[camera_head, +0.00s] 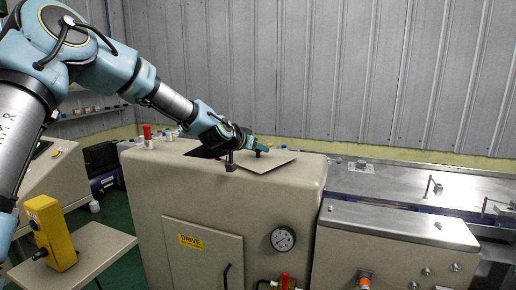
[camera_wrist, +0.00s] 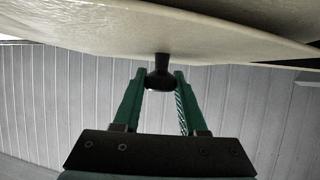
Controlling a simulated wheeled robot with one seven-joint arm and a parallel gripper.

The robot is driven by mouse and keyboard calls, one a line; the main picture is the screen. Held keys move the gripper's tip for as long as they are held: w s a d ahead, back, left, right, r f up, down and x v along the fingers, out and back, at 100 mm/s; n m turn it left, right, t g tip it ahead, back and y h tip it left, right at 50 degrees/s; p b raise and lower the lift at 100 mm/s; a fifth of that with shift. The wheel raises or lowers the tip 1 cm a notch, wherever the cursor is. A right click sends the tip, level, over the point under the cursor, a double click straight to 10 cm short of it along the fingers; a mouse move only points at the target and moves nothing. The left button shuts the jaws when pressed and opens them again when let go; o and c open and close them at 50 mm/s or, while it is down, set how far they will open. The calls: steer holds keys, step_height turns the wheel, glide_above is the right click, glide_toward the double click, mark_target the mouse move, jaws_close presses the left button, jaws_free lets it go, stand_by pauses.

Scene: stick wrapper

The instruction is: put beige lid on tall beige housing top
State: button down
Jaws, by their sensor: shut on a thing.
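The beige lid (camera_head: 276,160) is a thin flat plate with a black knob (camera_wrist: 160,73). My gripper (camera_head: 260,148) is shut on the knob, with its green fingers on both sides of it in the wrist view. The tall beige housing (camera_head: 145,185) stands in the middle of the head view, with a dark opening (camera_head: 203,153) in its top. The lid is at the housing top, to the right of the visible part of the opening. Whether it touches the top is unclear. My arm and the lid hide part of the opening.
A small black fitting (camera_head: 230,161) stands at the housing's front top edge. A red-topped item (camera_head: 147,132) and small containers are at the back left of the top. A metal conveyor bed (camera_head: 390,184) lies to the right. A yellow box (camera_head: 50,232) stands on the left table.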

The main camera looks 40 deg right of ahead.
steer(key=shift+f, duration=0.1)
steer(key=shift+c, duration=2.3)
jaws_free()
steer(key=shift+a, duration=0.3)
steer(key=b+v, duration=0.3)
steer(key=v, duration=0.7)
steer(key=shift+r+b, duration=0.2)
steer(key=shift+b, duration=0.2)
steer(key=shift+s+a+r, duration=0.25)
steer(key=shift+a+r, duration=0.05)
steer(key=shift+a, duration=0.25)
